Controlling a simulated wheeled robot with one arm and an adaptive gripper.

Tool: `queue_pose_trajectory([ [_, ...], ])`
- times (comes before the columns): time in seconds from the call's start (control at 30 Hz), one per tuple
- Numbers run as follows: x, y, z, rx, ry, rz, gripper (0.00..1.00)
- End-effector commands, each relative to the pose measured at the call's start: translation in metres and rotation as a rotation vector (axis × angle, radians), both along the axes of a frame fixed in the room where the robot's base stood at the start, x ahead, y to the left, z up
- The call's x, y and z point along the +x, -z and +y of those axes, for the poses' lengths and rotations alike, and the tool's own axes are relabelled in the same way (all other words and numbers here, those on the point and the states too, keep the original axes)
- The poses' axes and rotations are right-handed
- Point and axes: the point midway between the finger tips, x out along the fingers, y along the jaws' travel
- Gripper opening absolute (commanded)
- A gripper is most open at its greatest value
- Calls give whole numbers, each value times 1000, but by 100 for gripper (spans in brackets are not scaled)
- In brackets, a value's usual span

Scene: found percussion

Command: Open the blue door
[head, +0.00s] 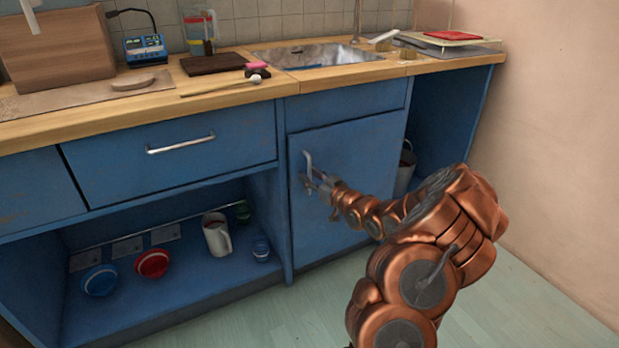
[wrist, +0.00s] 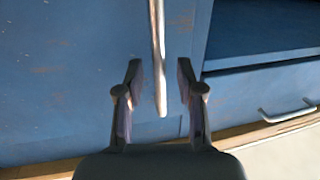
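The blue door (head: 345,151) is under the sink and looks shut, flush with the cabinet front. Its upright metal handle (head: 307,162) is near the door's left edge. My gripper (head: 310,183) is at the handle's lower part in the head view. In the wrist view my gripper (wrist: 159,75) is open, and the handle (wrist: 157,50) lies between its two fingers with a gap on each side. The handle's end shows between the fingers. The blue door (wrist: 70,80) fills the left of the wrist view. Whether either finger touches the handle is hard to tell.
A blue drawer (head: 170,155) with a metal handle is left of the door. Below it an open shelf holds bowls and a white pitcher (head: 217,234). A bucket (head: 405,169) stands in the open bay right of the door. The floor (head: 290,315) before the cabinets looks clear.

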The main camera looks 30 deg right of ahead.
Motion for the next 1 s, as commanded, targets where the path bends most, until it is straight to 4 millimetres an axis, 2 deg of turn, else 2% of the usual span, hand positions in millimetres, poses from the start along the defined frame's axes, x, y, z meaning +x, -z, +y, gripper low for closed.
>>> queue_pose_trajectory([
  [0.2,8,0,1,-2,0,0,37],
  [0.5,9,0,1,-1,1,1,37],
  [0.87,9,0,1,-1,1,1,0],
  [1.0,9,0,1,-1,1,1,0],
])
